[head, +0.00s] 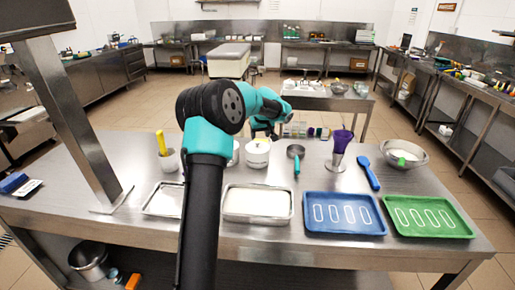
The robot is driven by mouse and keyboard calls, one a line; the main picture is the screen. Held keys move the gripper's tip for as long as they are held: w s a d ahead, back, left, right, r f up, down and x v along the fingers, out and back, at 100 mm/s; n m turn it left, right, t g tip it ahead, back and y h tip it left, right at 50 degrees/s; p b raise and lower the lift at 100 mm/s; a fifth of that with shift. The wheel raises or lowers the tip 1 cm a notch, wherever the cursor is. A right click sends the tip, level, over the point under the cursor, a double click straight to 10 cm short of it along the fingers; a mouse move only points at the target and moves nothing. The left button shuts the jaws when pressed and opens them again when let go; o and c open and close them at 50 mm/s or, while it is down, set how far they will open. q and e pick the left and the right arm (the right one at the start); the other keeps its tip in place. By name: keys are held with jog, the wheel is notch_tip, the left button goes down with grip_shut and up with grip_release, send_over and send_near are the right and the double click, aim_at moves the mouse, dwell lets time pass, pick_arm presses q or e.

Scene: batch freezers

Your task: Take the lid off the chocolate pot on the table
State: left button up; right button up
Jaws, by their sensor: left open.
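A white lidded pot (257,156) stands on the steel table behind the metal tray. Its lid (258,145) appears to be on. Another white pot (233,157) stands just left of it, partly hidden by my left arm. I cannot tell from the labels which pot holds chocolate. My left gripper (270,133) is open, pointing down above and behind the lidded pot, apart from it as far as I can see. Its fingertips are small and partly hidden. My right gripper is not in view.
A steel tray with white contents (230,217), a blue tray (344,234) and a green tray (430,232) line the table's front. A metal post rises at left.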

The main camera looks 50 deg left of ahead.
aim_at(258, 142)
pick_arm(q)
jog(key=shift+w+a+f, duration=0.1)
jog(key=shift+a+f, duration=0.15)
jog(key=shift+f, duration=0.3)
jog(key=shift+f, duration=0.1)
jog(key=shift+a+x, duration=0.1)
jog(key=shift+x, duration=1.15)
jog(key=shift+a+x, duration=0.15)
jog(key=shift+x, duration=1.15)
jog(key=shift+c, duration=0.4)
jog(key=c, duration=0.9)
